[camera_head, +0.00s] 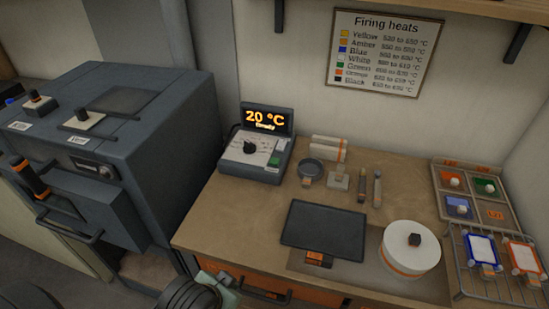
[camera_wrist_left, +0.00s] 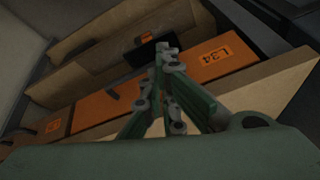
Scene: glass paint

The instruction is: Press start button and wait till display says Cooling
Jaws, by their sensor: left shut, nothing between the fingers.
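The control unit (camera_head: 257,145) stands at the back left of the bench, beside the kiln. Its display (camera_head: 266,119) shows "20 °C" in orange with a smaller word under it that looks like "Ready". Below are a dial (camera_head: 249,147) and a green button (camera_head: 274,161) at the right of the panel. My left gripper shows in the left wrist view (camera_wrist_left: 166,50), shut and empty, in front of the orange drawers. In the head view only part of my left arm shows at the bottom edge, below the bench front and well apart from the control unit. My right gripper is not in view.
On the bench (camera_head: 225,210) are a black tray (camera_head: 324,230), a white round turntable (camera_head: 411,250), small tools, a paint tray (camera_head: 480,222) and a wire rack (camera_head: 476,285). An orange drawer (camera_wrist_left: 221,52) has a handle sticking out.

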